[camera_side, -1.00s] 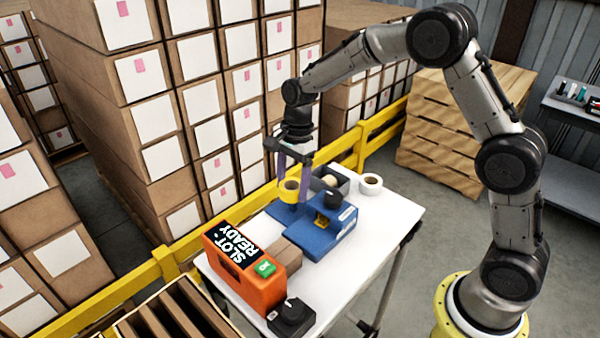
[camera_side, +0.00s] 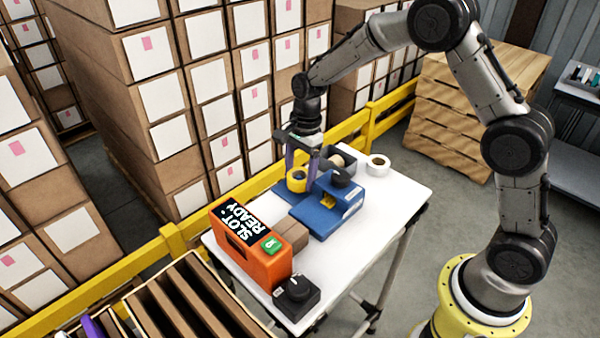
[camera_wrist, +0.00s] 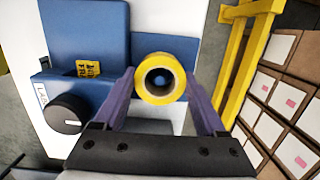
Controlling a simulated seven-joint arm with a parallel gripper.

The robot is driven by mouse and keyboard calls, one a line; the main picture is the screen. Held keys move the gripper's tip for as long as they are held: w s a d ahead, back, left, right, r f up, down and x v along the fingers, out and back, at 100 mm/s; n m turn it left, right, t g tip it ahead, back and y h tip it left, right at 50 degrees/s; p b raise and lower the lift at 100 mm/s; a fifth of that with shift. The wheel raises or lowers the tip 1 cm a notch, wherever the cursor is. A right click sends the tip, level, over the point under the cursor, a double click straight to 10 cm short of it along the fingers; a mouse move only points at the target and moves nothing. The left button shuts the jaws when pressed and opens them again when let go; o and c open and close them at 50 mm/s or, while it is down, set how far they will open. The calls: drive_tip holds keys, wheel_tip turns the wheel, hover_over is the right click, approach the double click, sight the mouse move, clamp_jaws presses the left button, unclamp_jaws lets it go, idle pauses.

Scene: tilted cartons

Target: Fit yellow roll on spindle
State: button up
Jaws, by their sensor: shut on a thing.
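The yellow roll (camera_side: 296,183) is between the purple fingers of my gripper (camera_side: 301,177), over the blue base plate at the left of the blue machine (camera_side: 328,215). In the wrist view the yellow roll (camera_wrist: 142,88) faces the camera end-on, with a finger of my gripper (camera_wrist: 160,88) on each side. Its dark hole shows a small blue patch inside. I cannot make out the spindle apart from this, nor tell whether the roll is around it or above it.
An orange box marked SLOT-READY (camera_side: 248,250) and a black knob box (camera_side: 296,297) stand at the table's front left. A yellow rail (camera_side: 345,129) runs behind the table. The table's right part is clear.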

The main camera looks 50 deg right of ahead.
drive_tip(key=shift+s+f, duration=0.15)
drive_tip(key=shift+f, duration=0.5)
drive_tip(key=o, duration=1.2)
drive_tip(key=shift+c, duration=1)
drive_tip(key=shift+r, duration=4.25)
